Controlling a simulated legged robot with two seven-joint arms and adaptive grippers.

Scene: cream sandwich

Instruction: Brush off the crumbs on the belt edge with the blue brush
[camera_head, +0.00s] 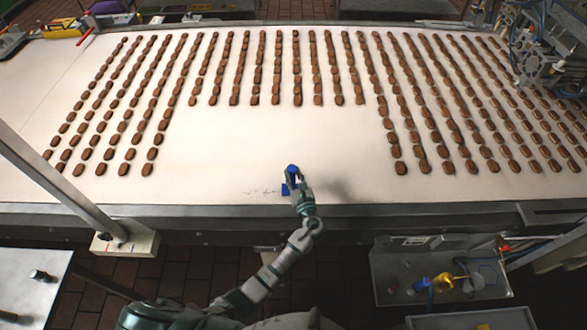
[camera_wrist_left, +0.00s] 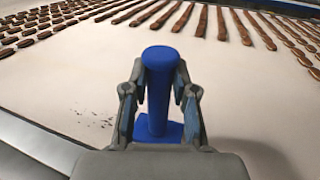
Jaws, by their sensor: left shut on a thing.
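The blue brush (camera_head: 292,171) is upright in my left gripper (camera_head: 296,182), over the near edge of the white belt (camera_head: 230,150). In the left wrist view, my left gripper (camera_wrist_left: 159,105) is shut around the handle of the blue brush (camera_wrist_left: 160,70). The wide foot of the brush shows below, at or close to the belt surface; I cannot tell if it touches. Dark crumbs (camera_head: 262,191) lie on the belt just left of the brush. The crumbs also show in the left wrist view (camera_wrist_left: 98,120), left of the gripper. My right gripper is not in view.
Rows of brown biscuits (camera_head: 297,70) cover the belt's far part and both sides. A metal rail (camera_head: 400,215) runs along the near edge. A grey tray (camera_head: 385,285) with blue and yellow items sits below right. A slanted post (camera_head: 60,185) stands at left.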

